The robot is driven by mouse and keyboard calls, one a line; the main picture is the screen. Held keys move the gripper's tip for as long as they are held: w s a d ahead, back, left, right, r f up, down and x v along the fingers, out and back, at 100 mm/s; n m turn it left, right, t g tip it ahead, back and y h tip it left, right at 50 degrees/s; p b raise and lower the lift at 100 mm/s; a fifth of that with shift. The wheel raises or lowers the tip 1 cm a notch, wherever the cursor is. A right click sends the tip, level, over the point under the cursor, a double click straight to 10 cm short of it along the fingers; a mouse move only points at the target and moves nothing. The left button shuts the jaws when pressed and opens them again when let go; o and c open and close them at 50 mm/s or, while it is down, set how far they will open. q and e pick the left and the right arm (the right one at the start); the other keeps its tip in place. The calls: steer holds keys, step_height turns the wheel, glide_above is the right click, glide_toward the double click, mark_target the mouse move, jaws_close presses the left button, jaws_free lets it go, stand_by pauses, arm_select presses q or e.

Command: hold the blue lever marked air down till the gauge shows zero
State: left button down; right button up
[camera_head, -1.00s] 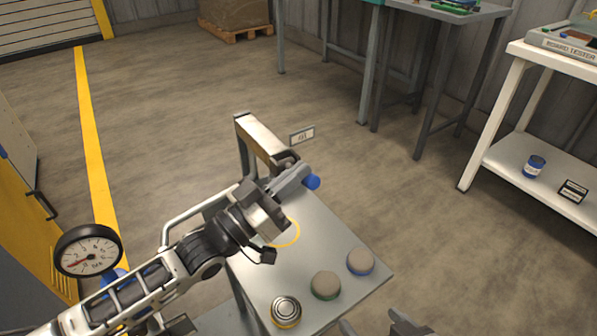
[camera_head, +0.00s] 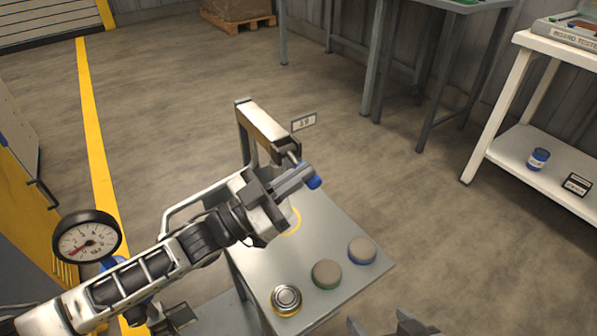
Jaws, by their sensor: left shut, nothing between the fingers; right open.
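The blue lever end (camera_head: 315,182) sticks out beyond the fingertips of my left gripper (camera_head: 302,174), below the head of the grey stand (camera_head: 262,125). My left gripper is shut, with its fingers lying over the lever and appearing to touch it; they hide most of it. A small white label plate (camera_head: 303,121) stands beside the stand head, its writing too small to read surely. The round black-rimmed gauge (camera_head: 88,238) is at the left, its red needle pointing to the lower left, near the low end of the scale. My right gripper (camera_head: 390,328) is open and empty at the bottom edge.
The grey table (camera_head: 325,222) under the stand holds a silver-topped yellow can (camera_head: 286,299), a green-rimmed disc (camera_head: 327,274) and a blue-rimmed disc (camera_head: 362,250). A white shelf (camera_head: 520,158) stands at the right. The floor between is clear.

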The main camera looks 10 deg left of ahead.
arm_select(q)
steer(key=shift+f+m+g, duration=0.3)
steer(key=shift+f+m, duration=0.05)
steer(key=shift+m, duration=0.25)
arm_select(e)
steer(key=shift+w+a+f, duration=0.1)
steer(key=shift+a+f, duration=0.15)
steer(key=shift+f, duration=0.1)
steer(key=shift+d, duration=0.15)
arm_select(q)
step_height(320, 180, up, 5)
steer(key=p, duration=0.4)
steer(key=d+f+v, duration=0.1)
steer(key=v, duration=0.9)
steer(key=shift+s+a+f, duration=0.15)
steer(key=shift+s+a, duration=0.05)
steer(key=shift+s, duration=0.15)
arm_select(e)
step_height(320, 180, up, 7)
steer(key=d+t, duration=0.1)
steer(key=shift+s+d, duration=0.25)
steer(key=shift+s, duration=0.2)
steer(key=shift+h, duration=0.3)
